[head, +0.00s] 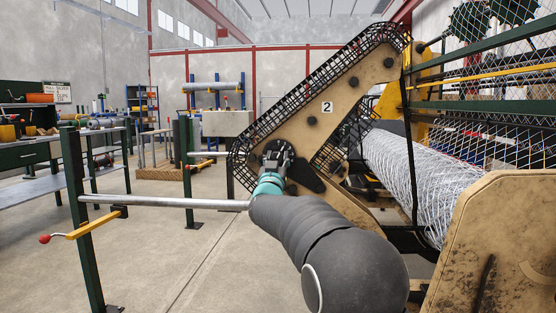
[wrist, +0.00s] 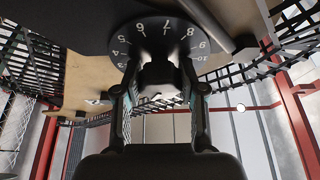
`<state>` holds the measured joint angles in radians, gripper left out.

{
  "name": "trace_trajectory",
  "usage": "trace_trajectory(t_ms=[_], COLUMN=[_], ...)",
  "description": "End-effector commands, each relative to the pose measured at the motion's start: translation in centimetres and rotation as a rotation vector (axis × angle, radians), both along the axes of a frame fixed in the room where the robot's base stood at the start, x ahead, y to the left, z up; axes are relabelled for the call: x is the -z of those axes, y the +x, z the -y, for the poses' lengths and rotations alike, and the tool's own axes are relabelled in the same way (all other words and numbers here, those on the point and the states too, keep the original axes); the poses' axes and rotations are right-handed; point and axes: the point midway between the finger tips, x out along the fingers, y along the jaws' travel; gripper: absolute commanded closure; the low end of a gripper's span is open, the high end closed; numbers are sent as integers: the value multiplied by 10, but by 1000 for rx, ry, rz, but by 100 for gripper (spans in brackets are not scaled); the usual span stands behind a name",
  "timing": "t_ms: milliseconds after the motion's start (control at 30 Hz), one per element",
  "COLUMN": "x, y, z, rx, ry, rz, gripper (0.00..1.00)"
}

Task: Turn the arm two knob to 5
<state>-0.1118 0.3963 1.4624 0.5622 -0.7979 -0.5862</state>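The arm two panel (head: 305,125) is a worn tan plate marked with a "2" in the head view. My gripper (head: 277,153) is at its lower left end, covering most of the knob there. In the wrist view a black dial (wrist: 212,68) carries white numbers; 5 is at the upper left, 7 near the top and 10 at the right. The dark knob (wrist: 160,72) stands between the two fingertips of my gripper (wrist: 160,68). Its upper end points towards about 6 to 7. The fingertips are close on both sides; whether they press on it cannot be told.
A horizontal metal bar (head: 165,203) on green posts is at the left. A wire mesh roll (head: 400,175) and tan machine housing (head: 495,250) are at the right. Grey floor between them is open.

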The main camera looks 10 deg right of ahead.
Motion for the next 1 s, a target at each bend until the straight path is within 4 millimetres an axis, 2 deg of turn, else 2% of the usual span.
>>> trace_trajectory(t_ms=[267,467,1000], x=[0,0,-2], y=[0,0,1], z=[1,1,-1], rx=[2,1,1], ry=[18,96,547], rz=[6,32,178], gripper=[95,95,95])
